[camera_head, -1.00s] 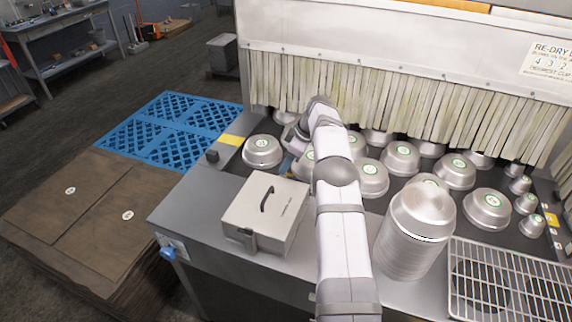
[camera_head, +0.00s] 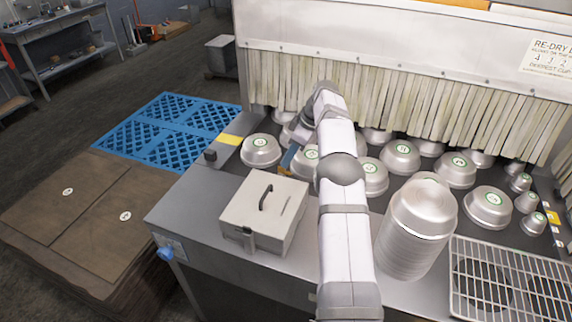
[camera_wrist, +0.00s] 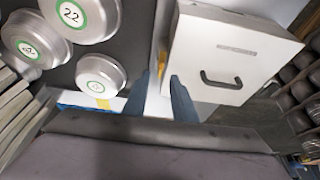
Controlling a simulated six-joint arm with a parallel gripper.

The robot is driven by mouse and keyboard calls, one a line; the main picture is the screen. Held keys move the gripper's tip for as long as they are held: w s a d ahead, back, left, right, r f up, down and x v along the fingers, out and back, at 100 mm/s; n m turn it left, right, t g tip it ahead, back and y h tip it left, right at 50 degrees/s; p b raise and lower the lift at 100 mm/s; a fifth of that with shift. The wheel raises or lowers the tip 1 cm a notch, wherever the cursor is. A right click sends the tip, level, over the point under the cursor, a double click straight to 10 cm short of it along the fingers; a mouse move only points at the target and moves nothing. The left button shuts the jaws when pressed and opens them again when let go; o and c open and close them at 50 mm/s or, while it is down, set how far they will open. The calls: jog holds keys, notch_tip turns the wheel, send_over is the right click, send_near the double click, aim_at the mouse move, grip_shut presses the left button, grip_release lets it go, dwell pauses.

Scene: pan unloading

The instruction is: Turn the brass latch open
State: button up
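The pale grey box (camera_head: 265,213) with a dark handle stands on the counter, its lid shut. A small brass-yellow piece (camera_wrist: 162,62), seemingly the brass latch, shows at the box's pan-side edge in the wrist view. In the head view my gripper (camera_head: 290,157) is behind the box, partly hidden by my arm.
Several metal pans (camera_head: 401,157) with green labels lie on the dark surface behind and right of the box. A tall pan stack (camera_head: 412,235) and a wire rack (camera_head: 510,282) stand at right. Pale strip curtains (camera_head: 400,95) hang behind. Bare counter lies left of the box.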

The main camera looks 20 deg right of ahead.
jog(key=v, duration=0.3)
jog(key=shift+r, duration=0.15)
dwell(0.4)
jog(key=s+a+m+g+h, duration=0.2)
jog(key=s+a+m, duration=0.3)
jog(key=s+a, duration=0.75)
jog(key=s+a+f+m, duration=0.2)
jog(key=s+a+f, duration=0.1)
jog(key=s, duration=0.9)
jog(key=s+a+f+m+g+h, duration=0.1)
jog(key=s+a+f, duration=0.3)
jog(key=s, duration=0.8)
jog(key=shift+f+m+b, duration=0.4)
jog(key=shift+m+b, duration=0.05)
jog(key=shift+m, duration=0.15)
